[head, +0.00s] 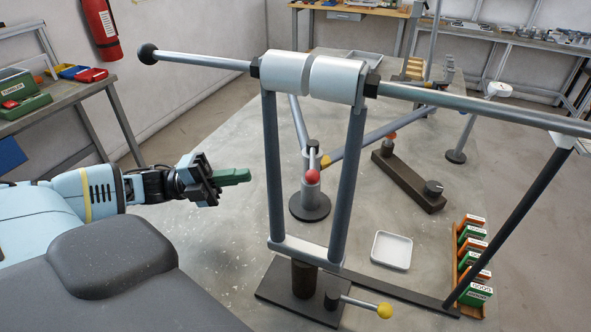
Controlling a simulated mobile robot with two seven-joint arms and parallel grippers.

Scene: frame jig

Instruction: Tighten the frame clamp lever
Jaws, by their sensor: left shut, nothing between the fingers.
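The dark metal frame (353,170) stands in the middle, with two white cylinders (285,72) across its top. A lever with a yellow ball end (384,311) sticks out to the right from the dark base plate (290,292) at its foot. A short post with a red ball (313,177) shows between the frame's uprights. I cannot tell for certain which lever is the frame clamp lever. My left gripper (246,175) is shut and empty, its green fingers pointing right, left of the frame and apart from it. My right gripper is out of view.
A long bar (480,107) runs across the frame top. A white tray (391,251) and a rack of labelled boxes (472,262) lie to the right. A dark block with posts (408,181) stands behind. A workbench (62,103) is at left.

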